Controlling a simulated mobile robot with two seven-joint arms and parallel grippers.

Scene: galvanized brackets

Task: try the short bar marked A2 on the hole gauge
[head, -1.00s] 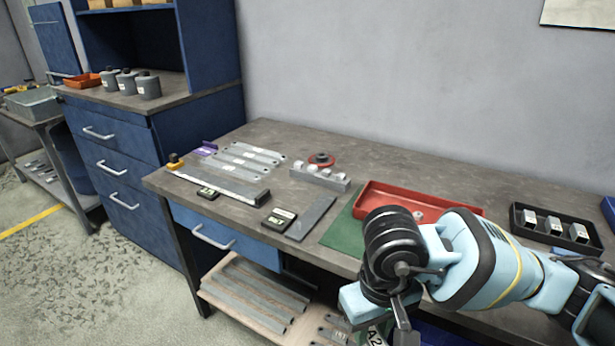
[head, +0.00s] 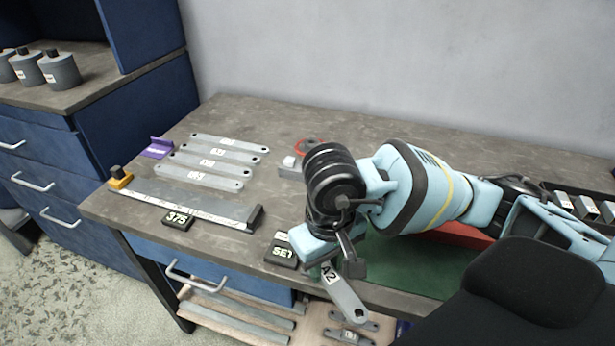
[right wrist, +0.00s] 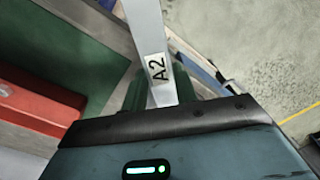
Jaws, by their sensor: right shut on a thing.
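My right gripper (head: 340,266) is shut on the short grey bar marked A2 (head: 346,296), above the table's front edge. The bar hangs tilted, with its holed end down and to the right. In the right wrist view the bar (right wrist: 146,50) sticks out from the jaws, and its A2 label faces the camera. A grey block with pale studs (head: 290,167), perhaps the hole gauge, stands behind the gripper in the head view; my right arm hides most of it. My left gripper is not in view.
Several long labelled bars (head: 212,169) lie at left behind a long steel rule (head: 180,203). A small display reading 375 (head: 178,219) and a block marked SET (head: 281,252) sit near the front edge. A green mat (head: 420,265) and red tray (head: 462,235) lie right.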

